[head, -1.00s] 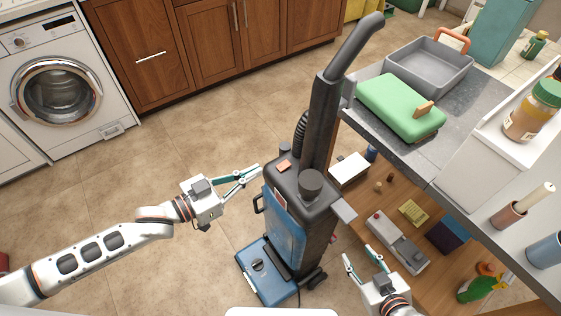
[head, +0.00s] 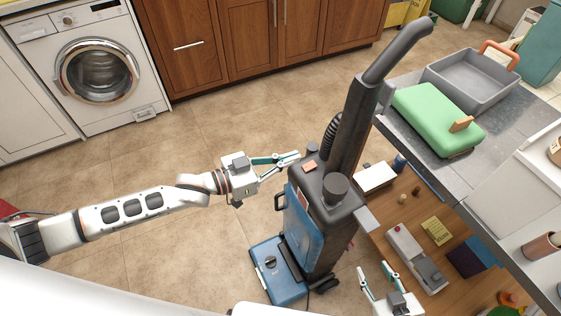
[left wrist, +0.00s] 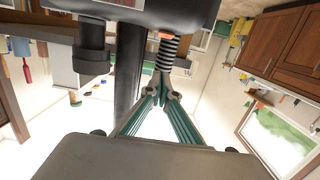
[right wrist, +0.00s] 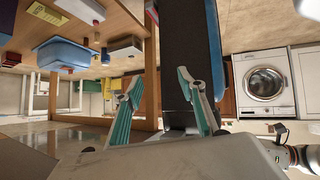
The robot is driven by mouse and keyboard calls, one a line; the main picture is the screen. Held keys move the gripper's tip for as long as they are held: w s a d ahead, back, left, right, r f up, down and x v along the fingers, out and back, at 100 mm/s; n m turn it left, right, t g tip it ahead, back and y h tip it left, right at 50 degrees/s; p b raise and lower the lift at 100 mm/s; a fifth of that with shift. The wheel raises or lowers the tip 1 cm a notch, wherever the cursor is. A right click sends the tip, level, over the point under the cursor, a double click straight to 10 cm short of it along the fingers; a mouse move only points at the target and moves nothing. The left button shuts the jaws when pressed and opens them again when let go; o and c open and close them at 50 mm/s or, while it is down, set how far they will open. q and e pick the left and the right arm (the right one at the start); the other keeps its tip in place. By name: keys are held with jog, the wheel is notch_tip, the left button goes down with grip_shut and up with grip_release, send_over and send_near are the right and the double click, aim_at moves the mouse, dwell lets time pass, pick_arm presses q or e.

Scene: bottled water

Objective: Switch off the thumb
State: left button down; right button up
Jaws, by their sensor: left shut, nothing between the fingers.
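A blue and dark grey upright vacuum cleaner (head: 303,225) stands on the floor with its long handle leaning up to the right. A small orange button (head: 309,166) shows on its dark top. I see no thing marked as a thumb. My left gripper (head: 296,157) is shut and empty beside the left edge of that top. In the left wrist view its fingertips (left wrist: 162,88) meet just below the vacuum's ribbed hose (left wrist: 168,50); contact is unclear. My right gripper (head: 374,269) is open and empty, low to the right of the vacuum. It also shows in the right wrist view (right wrist: 158,78).
A grey counter (head: 415,135) at the right carries a green case (head: 430,115) and a grey tray (head: 470,85). A wooden shelf (head: 400,240) below it holds several small items. A washing machine (head: 95,70) and wooden cabinets (head: 185,45) line the back. The floor between is clear.

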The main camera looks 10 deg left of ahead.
aim_at(306, 166)
pick_arm(q)
jog(key=x, duration=0.5)
jog(key=shift+w+d+b, duration=0.1)
jog(key=shift+d+b, duration=0.1)
jog(key=shift+b, duration=0.1)
notch_tip(306, 166, down, 3)
jog(key=shift+r+b, duration=0.1)
jog(key=shift+b, duration=0.3)
jog(key=shift+f, duration=0.6)
pick_arm(e)
jog(key=shift+w+d+f, duration=0.35)
jog(key=shift+w+f, duration=0.1)
pick_arm(q)
jog(key=shift+w, duration=0.1)
